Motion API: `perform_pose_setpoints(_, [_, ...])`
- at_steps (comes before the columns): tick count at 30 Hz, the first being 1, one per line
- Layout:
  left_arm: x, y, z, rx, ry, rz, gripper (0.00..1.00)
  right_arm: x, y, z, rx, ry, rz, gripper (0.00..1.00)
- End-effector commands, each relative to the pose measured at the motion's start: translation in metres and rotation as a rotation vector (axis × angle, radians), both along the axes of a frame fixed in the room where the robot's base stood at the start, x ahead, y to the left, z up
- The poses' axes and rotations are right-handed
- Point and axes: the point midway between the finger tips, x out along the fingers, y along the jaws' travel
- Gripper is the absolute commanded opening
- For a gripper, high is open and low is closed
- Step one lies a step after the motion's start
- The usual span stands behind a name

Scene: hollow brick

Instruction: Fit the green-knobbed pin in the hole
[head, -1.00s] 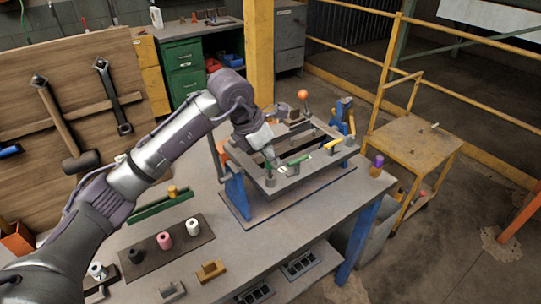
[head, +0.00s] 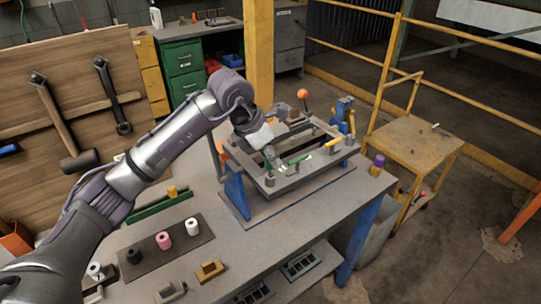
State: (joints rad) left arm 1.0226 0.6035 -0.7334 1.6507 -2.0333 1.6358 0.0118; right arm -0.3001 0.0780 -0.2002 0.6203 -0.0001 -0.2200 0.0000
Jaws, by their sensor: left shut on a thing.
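My left gripper (head: 272,159) is over the near left part of a grey rectangular frame (head: 312,177) on blue supports. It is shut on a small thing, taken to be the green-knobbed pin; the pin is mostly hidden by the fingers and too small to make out. A green bar (head: 297,159) lies on the frame just right of the fingertips, and a yellow bar (head: 334,143) lies further right. The hole cannot be made out; whether the pin touches the frame cannot be told. My right gripper is not in view.
On the bench left of the frame are a dark mat (head: 170,245) with black, pink and white spools, a green rail (head: 160,205) and a tan block (head: 208,271). A purple-topped cylinder (head: 377,165) stands at the right corner. An orange ball (head: 302,94) rises behind the frame.

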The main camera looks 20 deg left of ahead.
Motion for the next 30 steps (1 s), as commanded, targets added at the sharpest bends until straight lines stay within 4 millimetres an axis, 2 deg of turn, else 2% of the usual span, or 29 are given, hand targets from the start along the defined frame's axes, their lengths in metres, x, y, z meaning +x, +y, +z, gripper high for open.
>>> perform_pose_setpoints(30, [0.0,0.0,-0.019,0.0,0.0,0.0,0.0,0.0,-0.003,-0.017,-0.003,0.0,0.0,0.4])
